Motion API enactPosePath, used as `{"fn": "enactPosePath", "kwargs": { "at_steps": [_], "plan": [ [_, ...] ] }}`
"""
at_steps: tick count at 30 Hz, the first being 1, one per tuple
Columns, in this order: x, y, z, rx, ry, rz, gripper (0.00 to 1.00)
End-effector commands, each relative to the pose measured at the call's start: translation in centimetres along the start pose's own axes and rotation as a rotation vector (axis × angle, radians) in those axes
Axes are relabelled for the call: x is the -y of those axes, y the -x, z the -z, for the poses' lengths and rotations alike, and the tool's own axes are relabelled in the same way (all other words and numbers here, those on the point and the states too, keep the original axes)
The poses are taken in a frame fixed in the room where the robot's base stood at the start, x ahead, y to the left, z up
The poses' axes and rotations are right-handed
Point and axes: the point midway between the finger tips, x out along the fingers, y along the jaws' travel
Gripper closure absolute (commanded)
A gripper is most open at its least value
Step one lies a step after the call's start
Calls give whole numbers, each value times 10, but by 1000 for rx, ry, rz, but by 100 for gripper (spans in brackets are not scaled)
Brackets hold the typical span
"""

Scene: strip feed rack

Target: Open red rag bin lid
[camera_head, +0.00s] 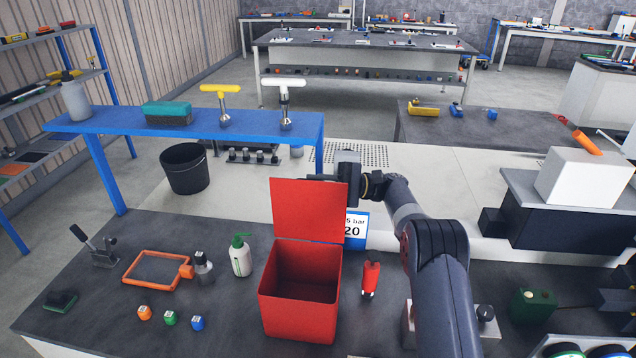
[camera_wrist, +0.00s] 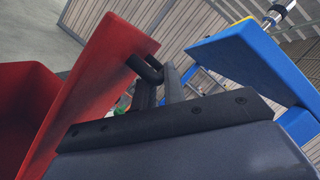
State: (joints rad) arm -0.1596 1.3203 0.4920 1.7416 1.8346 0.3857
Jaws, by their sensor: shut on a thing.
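The red rag bin (camera_head: 299,304) stands on the dark bench in the head view, its inside showing from above. Its red lid (camera_head: 309,209) stands raised, about upright, along the bin's back edge. My gripper (camera_head: 322,178) is at the top edge of the lid, behind it, with the fingertips partly hidden. In the wrist view, the dark fingers of my gripper (camera_wrist: 152,72) are closed at the edge of the red lid (camera_wrist: 100,75). Part of the red bin (camera_wrist: 25,110) shows at the left of that view.
A blue shelf (camera_head: 190,122) with yellow-handled and white-handled tools is behind the bench; it looms close in the wrist view (camera_wrist: 235,55). A green-capped bottle (camera_head: 241,256) stands left of the bin.

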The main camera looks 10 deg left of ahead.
Motion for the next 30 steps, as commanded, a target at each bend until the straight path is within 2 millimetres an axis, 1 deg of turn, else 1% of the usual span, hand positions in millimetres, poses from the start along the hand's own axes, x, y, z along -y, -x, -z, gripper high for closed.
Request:
{"fn": "enactPosePath", "kwargs": {
  "at_steps": [7, 15, 27, 28, 30],
  "plan": [
    [2, 7, 16, -3, -4, 1, 100],
    [6, 13, 31, -3, -89, 37, 100],
    [6, 14, 34, -1, -110, 43, 100],
    [6, 14, 34, -1, -110, 43, 89],
    [6, 14, 33, -1, -110, 43, 83]
  ]
}}
